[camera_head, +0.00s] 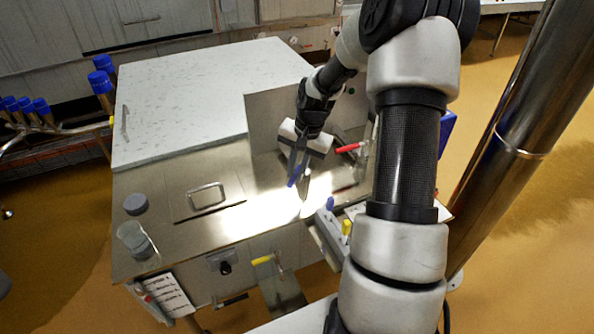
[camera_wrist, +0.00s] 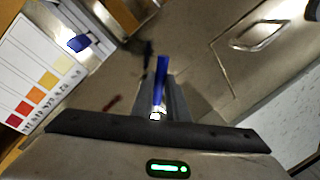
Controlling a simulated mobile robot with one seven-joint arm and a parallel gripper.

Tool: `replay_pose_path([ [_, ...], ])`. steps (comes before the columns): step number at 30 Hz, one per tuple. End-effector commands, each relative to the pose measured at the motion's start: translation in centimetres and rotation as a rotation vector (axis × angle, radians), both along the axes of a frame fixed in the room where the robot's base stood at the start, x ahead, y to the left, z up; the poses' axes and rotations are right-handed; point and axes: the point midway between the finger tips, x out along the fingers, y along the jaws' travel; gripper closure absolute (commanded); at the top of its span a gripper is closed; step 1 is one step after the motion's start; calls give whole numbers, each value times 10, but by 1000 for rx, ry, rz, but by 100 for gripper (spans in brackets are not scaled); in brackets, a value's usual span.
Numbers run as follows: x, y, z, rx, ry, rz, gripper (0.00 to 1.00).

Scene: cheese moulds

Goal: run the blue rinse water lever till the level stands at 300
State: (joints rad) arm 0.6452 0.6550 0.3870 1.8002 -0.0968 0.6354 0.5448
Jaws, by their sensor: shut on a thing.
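My gripper (camera_head: 300,182) points down over the steel worktop near the upright steel panel. It is shut on the blue lever (camera_head: 293,177), whose blue handle shows at the fingers. In the wrist view the blue lever (camera_wrist: 161,78) stands between the two fingers of my gripper (camera_wrist: 163,100). A red lever (camera_head: 348,148) sticks out to the right of my gripper. A clear part (camera_head: 364,160) beside it is mostly hidden by my arm. I cannot read any level mark or water height in either view.
A clear beaker (camera_head: 134,240) and a grey round lid (camera_head: 136,204) stand at the worktop's left end. A hatch with a handle (camera_head: 207,196) lies flat nearby. Blue and yellow handled tools (camera_head: 346,228) stand in a holder at the front edge. A colour chart (camera_wrist: 40,75) shows left.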

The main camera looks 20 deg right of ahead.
Motion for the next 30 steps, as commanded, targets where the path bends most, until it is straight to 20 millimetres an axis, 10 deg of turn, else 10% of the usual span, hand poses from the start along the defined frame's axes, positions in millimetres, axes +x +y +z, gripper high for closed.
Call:
replay_pose_path([
  [30,45,24,1,-1,-3,-695,100],
])
